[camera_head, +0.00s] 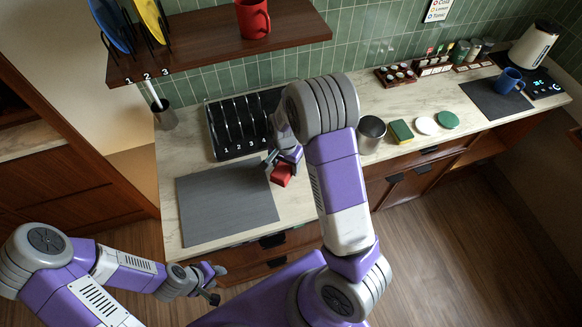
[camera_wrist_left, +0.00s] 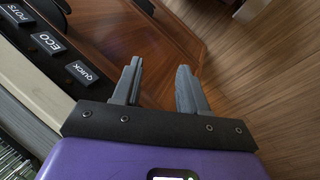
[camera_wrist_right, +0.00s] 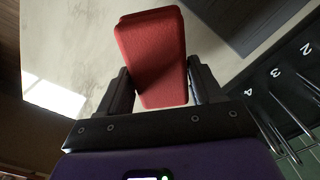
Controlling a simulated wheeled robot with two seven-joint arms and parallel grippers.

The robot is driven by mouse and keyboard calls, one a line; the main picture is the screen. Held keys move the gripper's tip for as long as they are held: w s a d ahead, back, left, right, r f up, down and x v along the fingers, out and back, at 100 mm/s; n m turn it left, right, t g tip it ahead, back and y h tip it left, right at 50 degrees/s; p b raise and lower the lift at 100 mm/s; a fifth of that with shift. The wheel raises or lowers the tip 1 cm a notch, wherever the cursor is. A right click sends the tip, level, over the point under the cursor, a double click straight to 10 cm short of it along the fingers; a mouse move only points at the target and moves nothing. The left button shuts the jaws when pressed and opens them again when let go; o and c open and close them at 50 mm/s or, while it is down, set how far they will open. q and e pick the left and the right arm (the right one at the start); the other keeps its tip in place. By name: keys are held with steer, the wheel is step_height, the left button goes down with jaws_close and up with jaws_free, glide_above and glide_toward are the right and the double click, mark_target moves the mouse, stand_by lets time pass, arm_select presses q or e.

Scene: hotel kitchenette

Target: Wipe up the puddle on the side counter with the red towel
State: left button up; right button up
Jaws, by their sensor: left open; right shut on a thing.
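The red towel (camera_head: 282,175) looks like a compact folded block. My right gripper (camera_head: 276,167) is shut on it above the pale counter (camera_head: 292,212), by the right edge of the grey mat. The towel (camera_wrist_right: 152,55) also shows between the two fingers in the right wrist view; I cannot tell if it touches the counter. My left gripper (camera_head: 214,285) is open and empty, low in front of the counter; its spread fingers (camera_wrist_left: 160,88) show in the left wrist view. I cannot make out a puddle. A bright patch (camera_wrist_right: 54,98) in the right wrist view may be glare or liquid.
A black slotted rack (camera_head: 226,137) stands behind the grey mat (camera_head: 225,208). A metal canister (camera_head: 371,133), a sponge (camera_head: 401,131) and round discs stand to the right. A shelf (camera_head: 205,45) with plates and a red mug (camera_head: 253,18) hangs above. Another pale surface (camera_head: 30,138) is at far left.

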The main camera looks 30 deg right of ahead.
steer(key=shift+s+r+p, duration=0.15)
steer(key=shift+r+p, duration=0.45)
steer(key=shift+r, duration=0.35)
steer(key=shift+r+p, duration=1.6)
steer(key=shift+r, duration=0.3)
